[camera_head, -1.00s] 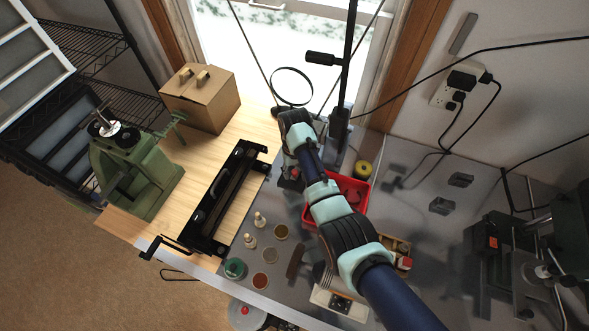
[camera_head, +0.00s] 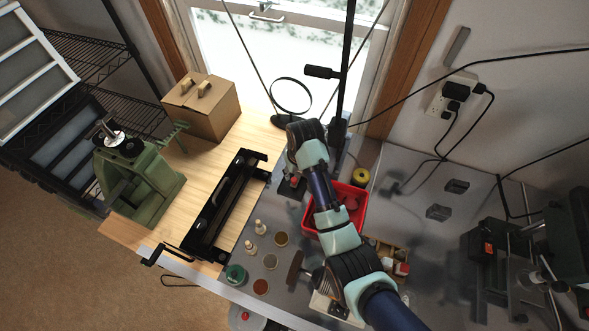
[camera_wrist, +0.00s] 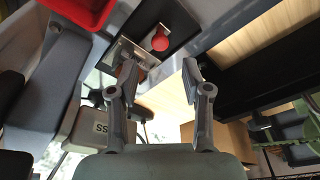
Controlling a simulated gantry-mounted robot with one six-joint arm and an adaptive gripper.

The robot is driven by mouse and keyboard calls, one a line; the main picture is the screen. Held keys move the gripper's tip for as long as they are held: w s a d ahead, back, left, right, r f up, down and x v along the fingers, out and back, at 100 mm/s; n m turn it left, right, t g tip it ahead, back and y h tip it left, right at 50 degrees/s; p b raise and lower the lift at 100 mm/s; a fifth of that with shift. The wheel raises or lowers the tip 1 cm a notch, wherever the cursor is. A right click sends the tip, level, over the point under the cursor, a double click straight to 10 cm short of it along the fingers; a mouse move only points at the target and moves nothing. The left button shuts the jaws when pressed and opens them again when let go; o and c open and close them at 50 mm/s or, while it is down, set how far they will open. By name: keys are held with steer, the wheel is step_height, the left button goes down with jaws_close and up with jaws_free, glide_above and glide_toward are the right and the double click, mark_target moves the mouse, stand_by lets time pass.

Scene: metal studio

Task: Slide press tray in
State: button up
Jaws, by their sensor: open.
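A flat dark plate with a metal part and a red round knob (camera_wrist: 160,39) on it shows at the top middle of the wrist view; it may be the press tray. In the head view the dark plate (camera_head: 287,188) lies on the metal bench, partly hidden by my arm. A grey block lettered "SS" (camera_wrist: 88,128), perhaps part of the press, shows at the lower left of the wrist view. My gripper (camera_wrist: 160,77) is open and empty, its fingertips apart below the knob in that view.
A red bin (camera_head: 354,196) stands right beside my arm. A tall black stand with a lever (camera_head: 344,100) rises behind my wrist. A long black bending tool (camera_head: 222,210), a cardboard box (camera_head: 205,108) and a green machine (camera_head: 140,180) stand on the left. Small bottles and tins stand in front.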

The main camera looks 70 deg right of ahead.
mark_target(294, 180)
steer(key=shift+t+h, duration=0.8)
steer(key=f, duration=0.6)
steer(key=shift+w+d+f, duration=0.1)
steer(key=shift+w+d, duration=0.15)
jaws_close()
